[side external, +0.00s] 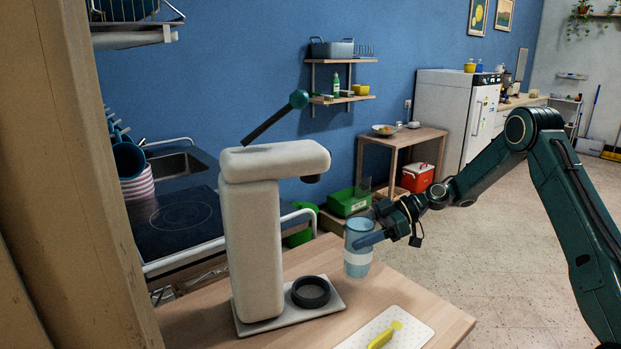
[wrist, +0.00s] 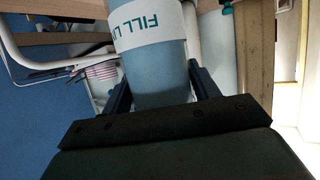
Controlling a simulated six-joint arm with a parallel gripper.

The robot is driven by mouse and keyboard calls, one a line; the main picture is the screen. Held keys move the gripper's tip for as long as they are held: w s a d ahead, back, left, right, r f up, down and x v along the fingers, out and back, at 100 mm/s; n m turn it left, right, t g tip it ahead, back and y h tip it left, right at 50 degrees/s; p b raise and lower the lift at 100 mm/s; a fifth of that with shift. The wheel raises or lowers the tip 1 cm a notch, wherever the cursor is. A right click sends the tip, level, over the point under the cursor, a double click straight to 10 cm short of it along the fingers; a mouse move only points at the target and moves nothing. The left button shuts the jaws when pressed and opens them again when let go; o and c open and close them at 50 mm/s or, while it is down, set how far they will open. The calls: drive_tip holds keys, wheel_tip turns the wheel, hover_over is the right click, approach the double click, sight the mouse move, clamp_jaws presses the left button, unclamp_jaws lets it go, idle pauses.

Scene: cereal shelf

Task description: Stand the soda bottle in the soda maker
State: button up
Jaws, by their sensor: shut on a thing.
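The soda bottle (side external: 358,262) is blue and translucent with a white band, and it is roughly upright to the right of the soda maker. My gripper (side external: 373,237) is shut on its upper part from the right. In the wrist view the bottle (wrist: 155,80) sits between the two fingers (wrist: 160,88), its white band lettered "FILL". The soda maker (side external: 255,240) is a pale column with an overhanging head, a dark nozzle and a raised teal-knobbed lever. Its dark ring holder (side external: 311,292) on the base is empty. Whether the bottle's bottom touches the table is hard to tell.
The wooden table (side external: 425,302) carries the soda maker. A white board (side external: 408,333) with a yellow object (side external: 384,335) lies at its front right. A tall wooden post (side external: 75,180) stands at the left. Bare tabletop lies between the ring holder and the board.

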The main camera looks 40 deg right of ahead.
sight(374, 225)
drive_tip(key=w+a, duration=0.3)
drive_tip(key=a, duration=0.8)
drive_tip(key=shift+w+a, duration=0.2)
drive_tip(key=shift+w, duration=0.2)
idle(0.9)
drive_tip(key=shift+a+r, duration=0.1)
drive_tip(key=shift+f, duration=1.45)
idle(1.5)
drive_tip(key=o, duration=1.2)
drive_tip(key=shift+f, duration=0.15)
drive_tip(key=v, duration=1.4)
drive_tip(key=shift+w, duration=0.1)
